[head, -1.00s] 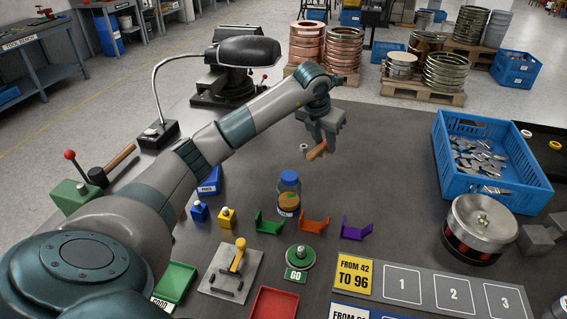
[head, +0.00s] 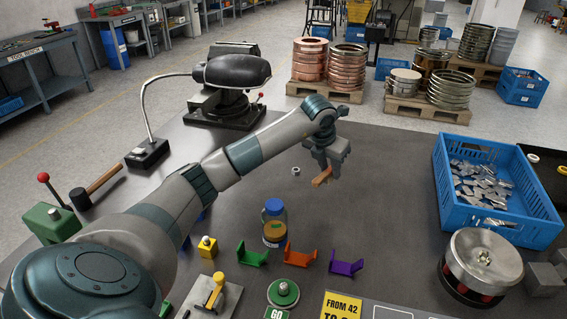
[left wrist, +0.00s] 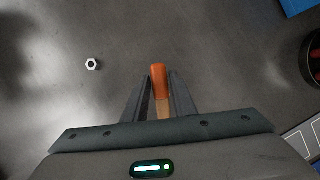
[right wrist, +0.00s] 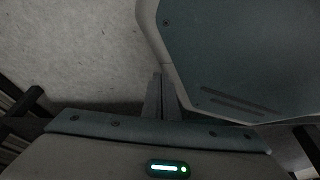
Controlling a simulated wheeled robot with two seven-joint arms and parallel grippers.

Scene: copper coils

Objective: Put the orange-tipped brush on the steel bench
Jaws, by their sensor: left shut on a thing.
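My left gripper (head: 326,166) is shut on the orange-tipped brush (head: 321,178) above the dark grey bench top (head: 385,190). In the left wrist view, the brush's orange end (left wrist: 158,80) sticks out past the two fingers (left wrist: 160,98), with a paler wooden part between them. The rest of the brush is hidden by the gripper. I cannot tell how far it is above the surface. My right gripper (right wrist: 162,98) shows only in the right wrist view, its fingers together and empty, beside a large grey-teal body part of mine.
A small nut (head: 296,170) lies left of the brush. A blue-capped jar (head: 274,226) and green, orange (head: 300,256) and purple holders stand nearer. A blue crate (head: 448,200) of metal pieces and a round steel-topped pot (head: 482,262) are at right. The bench between is clear.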

